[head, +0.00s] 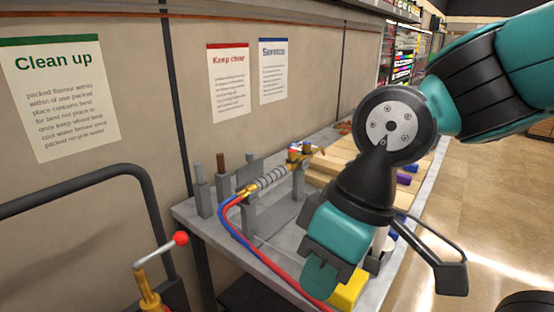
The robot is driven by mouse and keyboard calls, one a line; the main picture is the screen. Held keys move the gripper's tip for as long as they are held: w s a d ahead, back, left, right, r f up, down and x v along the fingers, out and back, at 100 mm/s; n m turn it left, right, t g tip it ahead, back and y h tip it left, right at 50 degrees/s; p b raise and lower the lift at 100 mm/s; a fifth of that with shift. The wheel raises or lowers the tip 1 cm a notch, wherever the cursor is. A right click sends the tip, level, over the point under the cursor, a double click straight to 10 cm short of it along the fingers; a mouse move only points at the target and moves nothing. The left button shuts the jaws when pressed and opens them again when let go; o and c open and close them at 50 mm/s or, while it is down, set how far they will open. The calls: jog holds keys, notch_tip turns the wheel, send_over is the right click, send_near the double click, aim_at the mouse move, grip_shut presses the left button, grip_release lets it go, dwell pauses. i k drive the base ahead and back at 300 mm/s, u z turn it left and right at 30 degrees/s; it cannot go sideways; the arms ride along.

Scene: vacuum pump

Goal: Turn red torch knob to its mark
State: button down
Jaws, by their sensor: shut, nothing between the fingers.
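The torch (268,178) lies across upright holders on the bench, with a grey ribbed handle and brass fittings. Small red and blue parts (293,149) sit near its front end. The red knob and its mark are too small to make out clearly. A red hose (272,271) and a blue hose (225,213) run from its rear end. My teal and black wrist hides part of the bench.
The grey bench (190,219) carries upright posts (222,182), wooden boards (335,160) and a yellow block (349,292). A brass lever with a red ball (181,238) rises at front left, near a dark rail (75,182). The wall stands close behind; open floor lies right.

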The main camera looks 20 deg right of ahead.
aim_at(293, 154)
jog(key=k, duration=1.3)
jog(key=z, duration=0.6)
jog(key=i, duration=1.35)
jog(key=u, duration=0.8)
jog(key=i, duration=0.45)
jog(key=u, duration=0.55)
